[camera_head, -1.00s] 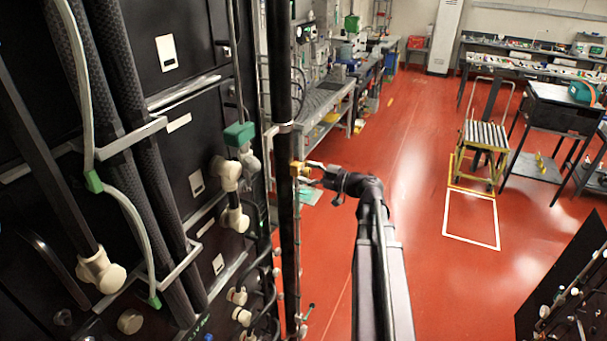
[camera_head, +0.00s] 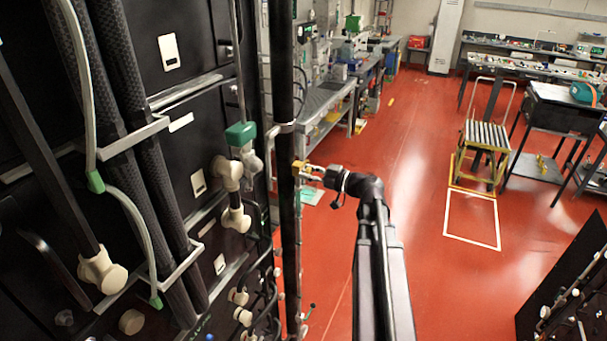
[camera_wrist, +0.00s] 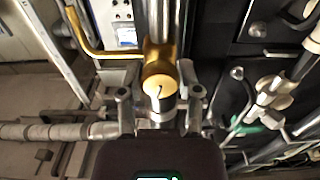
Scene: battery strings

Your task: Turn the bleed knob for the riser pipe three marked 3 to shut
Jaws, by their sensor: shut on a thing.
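The bleed knob (camera_wrist: 163,87) is a round, pale-faced knob with a dark curved mark on its face. It sits on a brass fitting (camera_wrist: 158,60) on a vertical pipe. In the head view the brass fitting (camera_head: 299,168) shows small on the black riser pipe (camera_head: 284,90). My gripper (camera_wrist: 160,108) is shut on the knob, one finger on each side of it. In the head view my gripper (camera_head: 313,171) reaches the fitting from the right. The number on the pipe is not readable, and how far the knob is turned cannot be told.
A bent brass tube (camera_wrist: 88,40) runs left from the fitting. The black panel (camera_head: 180,110) with hoses and pale elbows stands left of the riser. A workbench (camera_head: 325,100) is behind. Red floor (camera_head: 400,200) is open to the right, with a yellow roller cart (camera_head: 484,145) farther off.

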